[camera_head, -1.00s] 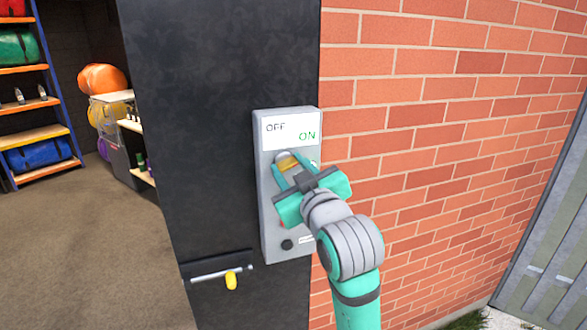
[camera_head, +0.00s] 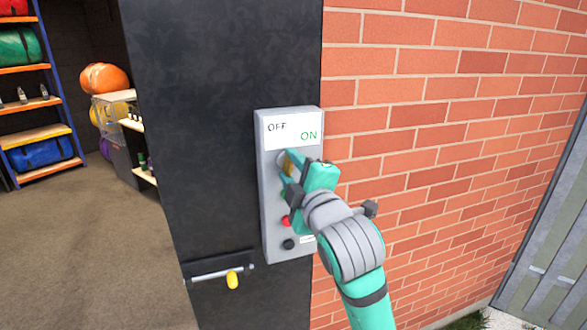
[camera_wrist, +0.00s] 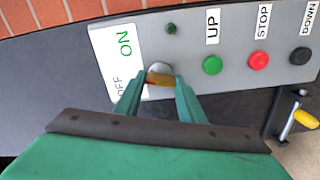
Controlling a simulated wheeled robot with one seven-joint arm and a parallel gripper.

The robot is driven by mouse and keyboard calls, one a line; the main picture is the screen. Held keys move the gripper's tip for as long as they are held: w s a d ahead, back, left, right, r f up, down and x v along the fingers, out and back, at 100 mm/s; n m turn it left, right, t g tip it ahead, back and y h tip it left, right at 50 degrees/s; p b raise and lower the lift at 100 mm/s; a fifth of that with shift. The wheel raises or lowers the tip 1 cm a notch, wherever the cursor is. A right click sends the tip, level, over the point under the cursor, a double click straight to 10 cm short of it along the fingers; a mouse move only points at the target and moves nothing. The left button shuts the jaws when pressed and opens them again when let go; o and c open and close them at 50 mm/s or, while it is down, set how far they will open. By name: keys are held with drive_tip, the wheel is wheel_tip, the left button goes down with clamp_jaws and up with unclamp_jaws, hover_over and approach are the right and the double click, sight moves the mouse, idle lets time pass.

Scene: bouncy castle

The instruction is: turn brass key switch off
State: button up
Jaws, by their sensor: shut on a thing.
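The brass key switch (camera_wrist: 160,79) is on a grey control panel (camera_wrist: 240,25) in the wrist view, below a white label with OFF and ON. My gripper (camera_wrist: 160,86) is shut on the key, one finger on each side of it. The panel (camera_head: 270,225) is upright on a dark post. The key's exact pointing direction is hard to tell.
The panel also has a green UP button (camera_wrist: 212,65), a red STOP button (camera_wrist: 258,61) and a black DOWN button (camera_wrist: 301,56). A door bolt with a yellow knob (camera_head: 232,281) is below left. A brick wall (camera_head: 450,130) is to the right.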

drive_tip(key=shift+n, duration=1.5)
drive_tip(key=o, duration=1)
drive_tip(key=shift+a, duration=0.1)
drive_tip(key=shift+o, duration=0.2)
drive_tip(key=shift+s, duration=0.1)
drive_tip(key=shift+s+d, duration=0.25)
drive_tip(key=shift+s, duration=0.05)
drive_tip(key=v, duration=1)
drive_tip(key=shift+w+a+f, duration=0.1)
drive_tip(key=shift+w, duration=0.1)
